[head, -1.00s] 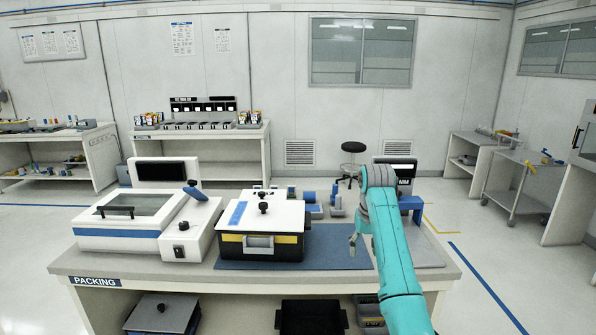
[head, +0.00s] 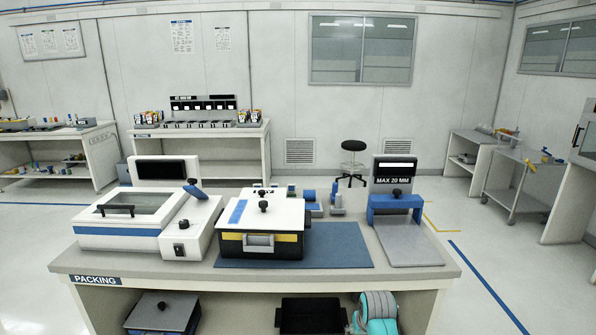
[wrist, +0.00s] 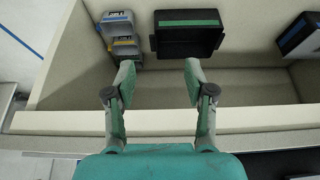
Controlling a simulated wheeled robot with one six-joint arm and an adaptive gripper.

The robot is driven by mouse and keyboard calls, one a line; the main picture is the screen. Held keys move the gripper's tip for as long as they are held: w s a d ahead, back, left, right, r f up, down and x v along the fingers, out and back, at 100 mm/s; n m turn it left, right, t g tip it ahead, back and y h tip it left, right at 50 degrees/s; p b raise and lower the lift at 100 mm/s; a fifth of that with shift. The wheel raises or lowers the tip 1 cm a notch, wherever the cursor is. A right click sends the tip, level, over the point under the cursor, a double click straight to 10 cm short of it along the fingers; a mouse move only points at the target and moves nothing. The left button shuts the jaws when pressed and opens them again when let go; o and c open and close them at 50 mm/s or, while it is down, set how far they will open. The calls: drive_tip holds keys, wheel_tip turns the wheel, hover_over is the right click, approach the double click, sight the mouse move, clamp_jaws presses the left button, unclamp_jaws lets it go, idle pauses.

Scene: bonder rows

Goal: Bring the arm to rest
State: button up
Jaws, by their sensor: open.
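My gripper (wrist: 160,82) is open and empty in the wrist view, its two fingers spread well apart. I cannot tell how far the fingertips are from the shelf. In the head view only a teal part of my arm (head: 377,308) shows, low at the front of the packing bench (head: 205,272). My gripper is hidden from the head view.
On the bench stand a white sealer-like machine (head: 150,225), a lidded black-and-white box (head: 265,235) on a blue mat (head: 340,248), and a blue gauge marked MAX 20 MM (head: 395,203). The black bin also shows under the bench (head: 312,315). A dark box (head: 163,312) sits at left.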

drive_tip(key=s+f+t, duration=0.2)
drive_tip(key=s+f, duration=1.1)
drive_tip(key=s, duration=0.1)
drive_tip(key=s+f+t, duration=0.2)
drive_tip(key=s+t, duration=0.1)
drive_tip(key=s, duration=1.7)
drive_tip(key=s+r+t, duration=0.1)
drive_tip(key=s+r, duration=0.3)
drive_tip(key=s, duration=0.4)
drive_tip(key=s+r+t, duration=0.1)
drive_tip(key=s+r, duration=0.3)
drive_tip(key=s, duration=0.3)
drive_tip(key=s+r+t, duration=0.1)
drive_tip(key=s+r, duration=0.5)
drive_tip(key=r, duration=0.2)
drive_tip(key=s+r+t, duration=0.2)
drive_tip(key=s+r, duration=0.4)
drive_tip(key=r, duration=0.3)
drive_tip(key=shift+r, duration=0.25)
